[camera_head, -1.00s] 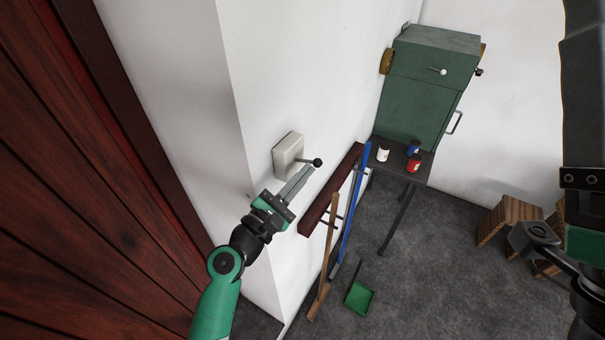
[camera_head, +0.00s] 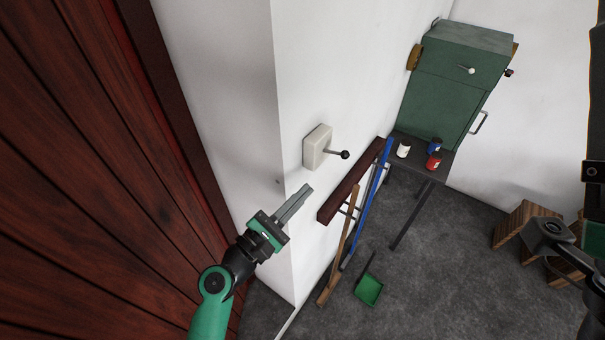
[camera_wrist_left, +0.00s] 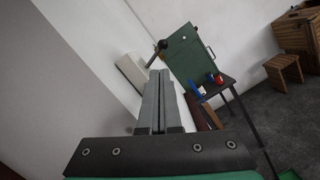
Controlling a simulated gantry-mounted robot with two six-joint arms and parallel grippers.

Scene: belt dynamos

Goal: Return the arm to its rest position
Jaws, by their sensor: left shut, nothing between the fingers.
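My left gripper (camera_head: 307,189) is shut and empty, in front of the white wall. It is below and to the left of a pale switch box (camera_head: 317,146) with a black-knobbed lever (camera_head: 344,155), and it is apart from the lever. In the left wrist view the shut fingers (camera_wrist_left: 160,75) point toward the room, with the switch box (camera_wrist_left: 131,72) and the lever knob (camera_wrist_left: 162,44) just beyond them. Part of my right arm shows at the right edge of the head view; its fingertips cannot be made out.
A dark red wooden door (camera_head: 95,190) fills the left. A wall rack (camera_head: 352,183) holds a broom and a blue pole, with a green dustpan (camera_head: 369,290) below. A green cabinet (camera_head: 455,90), a table with cans (camera_head: 434,161) and wooden stools (camera_head: 518,222) stand farther back.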

